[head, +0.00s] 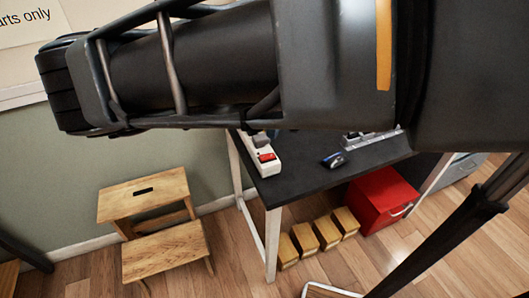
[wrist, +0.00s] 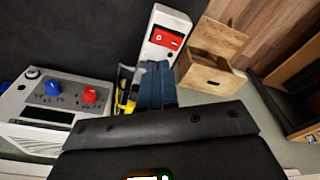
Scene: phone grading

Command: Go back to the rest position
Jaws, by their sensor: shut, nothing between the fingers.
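My arm crosses the upper part of the head view and hides much of what lies behind it. My gripper (wrist: 155,75) shows in the wrist view as dark blue fingers beyond the black housing. It is shut with nothing between the fingers. It points toward the dark worktop (wrist: 75,30), near a white power strip with a red switch (wrist: 165,38). The power strip also shows in the head view (head: 262,155). I cannot tell the exact gap between the fingers and the worktop.
A light instrument with blue and red knobs (wrist: 58,100) and a yellow-and-black item (wrist: 126,88) lie left of the fingers. A wooden step stool (head: 150,195) stands left of the table. A red box (head: 382,198) and several wooden blocks (head: 305,238) sit below it.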

